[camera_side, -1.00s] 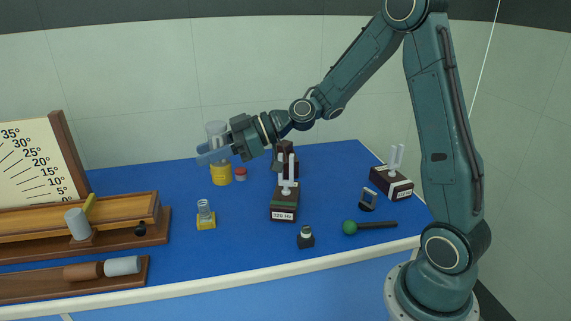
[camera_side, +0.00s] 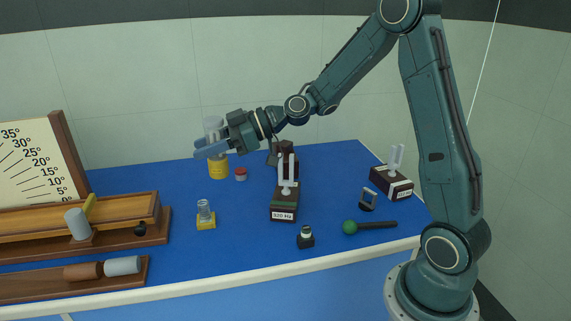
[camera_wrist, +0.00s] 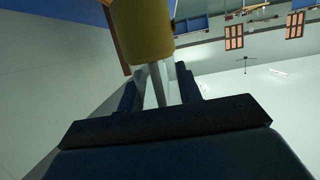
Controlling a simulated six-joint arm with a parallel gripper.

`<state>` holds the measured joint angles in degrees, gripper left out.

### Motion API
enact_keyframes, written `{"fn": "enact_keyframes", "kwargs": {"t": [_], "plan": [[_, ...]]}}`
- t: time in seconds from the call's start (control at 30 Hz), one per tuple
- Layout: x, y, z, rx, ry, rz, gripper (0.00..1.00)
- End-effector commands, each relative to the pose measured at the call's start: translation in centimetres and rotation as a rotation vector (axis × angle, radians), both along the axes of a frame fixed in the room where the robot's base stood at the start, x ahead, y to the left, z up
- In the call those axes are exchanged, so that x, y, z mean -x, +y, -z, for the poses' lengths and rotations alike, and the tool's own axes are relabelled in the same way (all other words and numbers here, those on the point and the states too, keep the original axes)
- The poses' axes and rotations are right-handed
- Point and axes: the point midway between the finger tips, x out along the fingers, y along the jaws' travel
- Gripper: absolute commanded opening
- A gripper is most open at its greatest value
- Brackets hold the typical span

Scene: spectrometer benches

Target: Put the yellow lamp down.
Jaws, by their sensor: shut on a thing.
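The yellow lamp (camera_side: 219,168) has a yellow labelled base with a clear glass chimney on top. It stands upright at the back of the blue bench in the side view. My gripper (camera_side: 208,150) comes from the right and is shut on the glass chimney above the base. In the wrist view the yellow base (camera_wrist: 142,30) of the lamp is at the top, and the glass runs between the fingers of my gripper (camera_wrist: 158,78). I cannot tell for sure whether the base touches the bench.
A red-capped jar (camera_side: 240,174) stands just right of the lamp. A small glass on a yellow base (camera_side: 206,221) is nearer the front. A tuning-fork box (camera_side: 285,203) and a green-headed mallet (camera_side: 370,226) lie rightward. Wooden apparatus (camera_side: 130,214) fills the left. Blue bench is clear between.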

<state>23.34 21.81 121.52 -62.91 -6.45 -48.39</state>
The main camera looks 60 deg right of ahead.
Motion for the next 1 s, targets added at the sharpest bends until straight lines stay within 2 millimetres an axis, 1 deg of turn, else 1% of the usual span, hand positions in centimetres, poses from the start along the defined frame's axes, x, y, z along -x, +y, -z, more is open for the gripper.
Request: {"fn": "enact_keyframes", "kwargs": {"t": [0.27,0.6,1.0], "plan": [[-4.5,-2.9,-0.2,0.003,-0.003,0.025,0.02],[-10.4,-7.0,-0.3,0.003,-0.002,0.068,0.02],[-16.3,-11.7,-0.3,0.002,-0.002,0.124,0.02]]}}
